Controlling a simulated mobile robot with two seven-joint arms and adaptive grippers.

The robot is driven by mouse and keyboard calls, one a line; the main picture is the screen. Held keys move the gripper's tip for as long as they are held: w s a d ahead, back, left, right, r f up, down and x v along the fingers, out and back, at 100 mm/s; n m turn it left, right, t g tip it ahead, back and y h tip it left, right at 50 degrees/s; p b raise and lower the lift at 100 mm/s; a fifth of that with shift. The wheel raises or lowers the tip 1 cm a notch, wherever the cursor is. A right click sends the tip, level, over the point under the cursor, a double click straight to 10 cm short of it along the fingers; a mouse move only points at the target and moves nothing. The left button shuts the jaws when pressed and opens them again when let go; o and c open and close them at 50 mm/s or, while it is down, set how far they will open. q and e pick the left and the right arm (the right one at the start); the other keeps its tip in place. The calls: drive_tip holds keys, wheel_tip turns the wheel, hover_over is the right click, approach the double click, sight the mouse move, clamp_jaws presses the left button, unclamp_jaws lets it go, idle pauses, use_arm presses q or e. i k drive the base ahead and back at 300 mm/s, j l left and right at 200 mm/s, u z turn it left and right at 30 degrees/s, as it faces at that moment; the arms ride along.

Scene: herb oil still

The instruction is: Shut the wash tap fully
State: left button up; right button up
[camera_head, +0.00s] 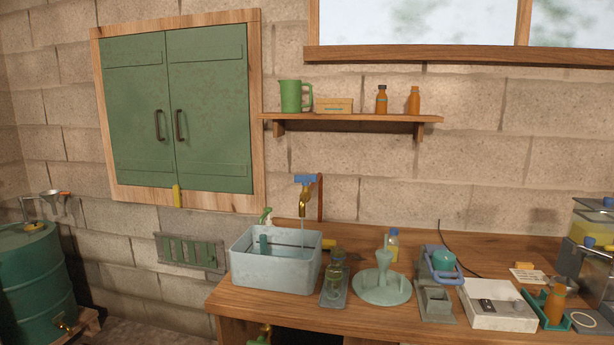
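The wash tap (307,189) is a brass tap with a blue handle (305,178) on a copper-brown pipe, fixed above the bench's left part. A thin stream of water (302,232) seems to run from its spout into the pale blue-grey basin (274,274) below. The basin stands on the bench's left end. Neither of my grippers shows in this view.
The wooden bench (457,243) carries a glass jar (336,277) on a tray, a pale green stand (383,287) and a white scale (498,305). A shelf (350,117) hangs above the tap. A green cabinet (179,108) is shut at left.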

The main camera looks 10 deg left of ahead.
sight(305, 179)
drive_tip(key=i+j+z, duration=0.1)
drive_tip(key=j, duration=0.25)
drive_tip(key=i+j+z, duration=0.1)
drive_tip(key=i+j, duration=0.3)
drive_tip(key=j, duration=0.3)
drive_tip(key=i+j+z, duration=0.15)
drive_tip(key=j, duration=0.2)
